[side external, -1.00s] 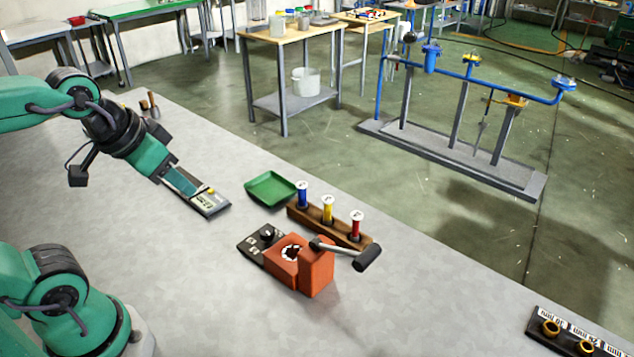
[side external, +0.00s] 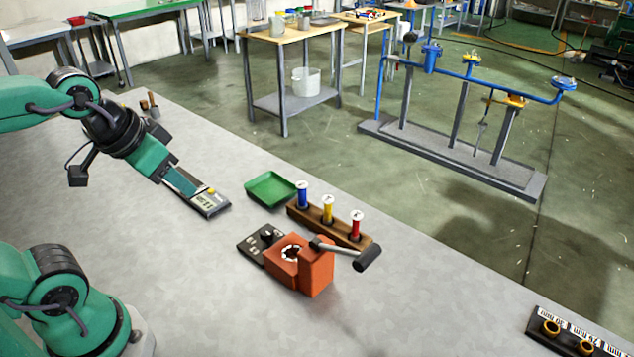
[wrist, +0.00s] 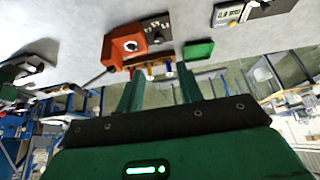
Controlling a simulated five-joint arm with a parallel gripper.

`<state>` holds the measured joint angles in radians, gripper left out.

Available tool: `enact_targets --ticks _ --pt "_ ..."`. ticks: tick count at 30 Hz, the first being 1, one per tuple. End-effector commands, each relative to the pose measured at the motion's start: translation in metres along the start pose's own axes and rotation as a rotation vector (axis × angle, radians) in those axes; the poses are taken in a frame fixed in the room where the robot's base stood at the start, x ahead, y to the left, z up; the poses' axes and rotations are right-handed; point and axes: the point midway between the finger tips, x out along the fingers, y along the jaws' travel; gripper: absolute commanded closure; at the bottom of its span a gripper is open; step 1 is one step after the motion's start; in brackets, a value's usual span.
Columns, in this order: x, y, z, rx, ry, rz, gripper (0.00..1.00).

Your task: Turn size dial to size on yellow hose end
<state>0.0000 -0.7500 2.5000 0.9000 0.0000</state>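The size dial is a dark knob on a small black panel with pale labels (side external: 250,245), beside an orange crimping machine (side external: 281,268). Its setting is too small to read. The panel also shows in the wrist view (wrist: 157,30). The yellow hose end (side external: 327,211) stands upright in a wooden rack (side external: 346,236), between a blue one (side external: 302,197) and a red one (side external: 356,226). My gripper (wrist: 160,88) is open and empty in the wrist view, its two fingers apart. In the side view it is left of the panel, near a small display device (side external: 210,208).
A green tray (side external: 270,188) lies behind the panel. The crimper's lever with a black grip (side external: 367,258) sticks out right. A dark board with brass rings (side external: 568,335) lies at the far right. The table's front middle is clear.

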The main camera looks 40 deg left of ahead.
Motion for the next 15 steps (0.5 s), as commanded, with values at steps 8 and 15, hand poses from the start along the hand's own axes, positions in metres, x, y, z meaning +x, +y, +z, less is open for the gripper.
enact_targets --ticks 8,15 --pt "0.0 0.0 0.0 0.0 0.0 0.0 0.56" --pt "0.0033 0.0002 -0.0046 -0.022 -0.017 0.0 0.48"
